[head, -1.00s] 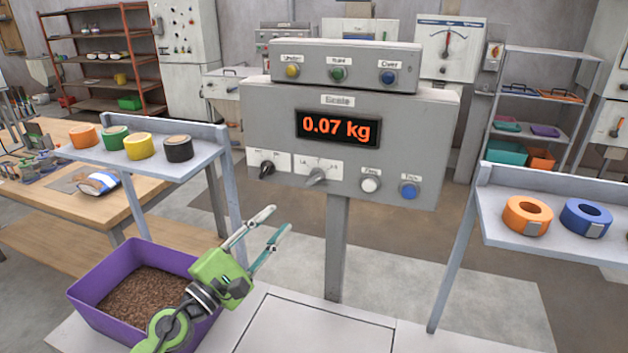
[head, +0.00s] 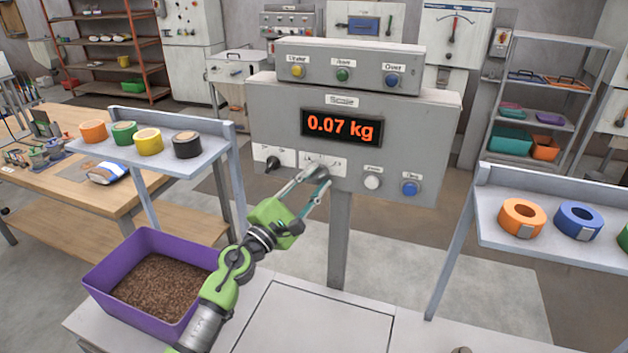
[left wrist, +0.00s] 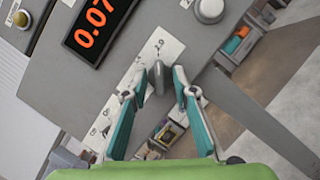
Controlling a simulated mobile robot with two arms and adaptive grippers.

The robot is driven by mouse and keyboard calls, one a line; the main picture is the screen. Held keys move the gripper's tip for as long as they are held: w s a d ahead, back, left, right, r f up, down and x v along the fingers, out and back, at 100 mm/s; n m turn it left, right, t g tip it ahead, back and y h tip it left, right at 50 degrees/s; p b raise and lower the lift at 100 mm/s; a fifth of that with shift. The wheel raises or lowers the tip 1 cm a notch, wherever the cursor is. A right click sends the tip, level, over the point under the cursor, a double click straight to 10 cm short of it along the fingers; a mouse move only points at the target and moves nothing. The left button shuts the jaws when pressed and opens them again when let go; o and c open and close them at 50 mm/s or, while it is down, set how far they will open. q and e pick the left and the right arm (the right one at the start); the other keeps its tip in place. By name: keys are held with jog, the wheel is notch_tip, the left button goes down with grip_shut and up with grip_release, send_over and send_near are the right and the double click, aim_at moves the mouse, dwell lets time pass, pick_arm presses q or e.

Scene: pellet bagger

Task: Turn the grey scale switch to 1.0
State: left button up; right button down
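The grey scale box (head: 265,115) shows 0.07 kg on its orange display (head: 341,126). The grey scale switch (left wrist: 158,79) is a knob on a white label plate (left wrist: 162,46), seen in the left wrist view. In the head view my left gripper's fingers hide it, so its setting is hard to read. My left gripper (head: 320,174) is open in front of the label plate. In the left wrist view its teal fingers (left wrist: 159,73) stand apart on either side of the switch, with gaps visible. My right gripper is not in view.
A black switch (head: 272,163) is left of the gripper; a white button (head: 373,182) and a blue button (head: 410,189) are to the right. A purple bin (head: 113,268) of pellets stands lower left. Tape shelves (head: 210,140) (head: 500,236) flank the scale.

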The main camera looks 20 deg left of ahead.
pick_arm(q)
grip_shut()
